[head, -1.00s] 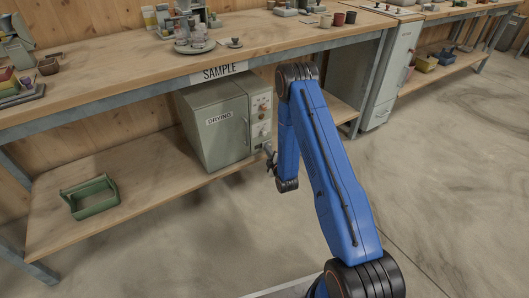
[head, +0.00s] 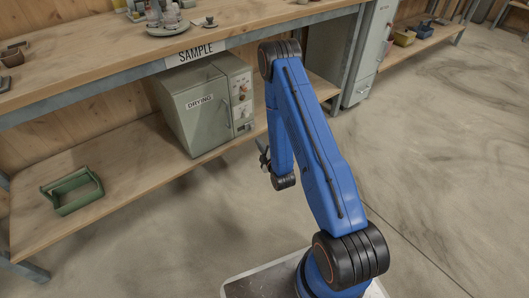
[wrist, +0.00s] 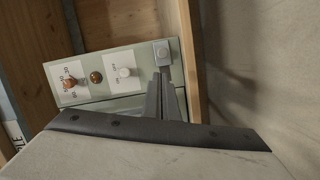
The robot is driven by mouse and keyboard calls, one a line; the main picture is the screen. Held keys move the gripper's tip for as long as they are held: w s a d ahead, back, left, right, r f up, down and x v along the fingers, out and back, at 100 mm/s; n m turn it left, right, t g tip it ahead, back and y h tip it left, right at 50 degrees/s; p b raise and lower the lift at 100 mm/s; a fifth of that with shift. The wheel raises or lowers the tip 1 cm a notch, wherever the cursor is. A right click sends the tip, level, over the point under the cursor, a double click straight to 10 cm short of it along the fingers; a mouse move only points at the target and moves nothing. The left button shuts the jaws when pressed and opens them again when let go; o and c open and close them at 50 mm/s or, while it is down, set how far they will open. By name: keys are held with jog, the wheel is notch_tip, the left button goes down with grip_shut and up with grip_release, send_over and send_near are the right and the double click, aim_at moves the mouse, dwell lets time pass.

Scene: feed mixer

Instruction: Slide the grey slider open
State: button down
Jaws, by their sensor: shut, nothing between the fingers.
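The pale green drying cabinet (head: 207,108) stands on the lower shelf, with its control panel at the right of its front. In the wrist view the panel (wrist: 105,68) shows tilted, with an orange-brown knob (wrist: 96,77) and a pale grey knob (wrist: 124,72) on a white label plate.
The bench top (head: 100,72) overhangs the cabinet, with a SAMPLE sign on its edge. A green open carrier (head: 72,192) sits at the left of the lower shelf (head: 130,172). A bench leg (head: 352,62) stands right of my arm. The floor in front is clear.

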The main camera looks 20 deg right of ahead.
jog(key=s, duration=0.6)
jog(key=shift+s+r, duration=0.25)
jog(key=shift+s, duration=0.05)
jog(key=w+r+m+g, duration=0.3)
jog(key=w+r, duration=0.2)
jog(key=r, duration=0.9)
jog(key=s+r+m+g+h, duration=0.1)
jog(key=s+r+m+g, duration=0.15)
jog(key=s+r, duration=0.5)
jog(key=s+r+m+g, duration=0.2)
jog(key=s+r+m, duration=0.2)
jog(key=r, duration=0.7)
jog(key=s+a+r+m+g, duration=0.1)
jog(key=s+r, duration=0.4)
jog(key=s, duration=1.1)
jog(key=s+r+m+g, duration=0.4)
jog(key=s+r, duration=0.1)
jog(key=s, duration=1.1)
jog(key=shift+a+m, duration=0.35)
jog(key=shift+a, duration=0.05)
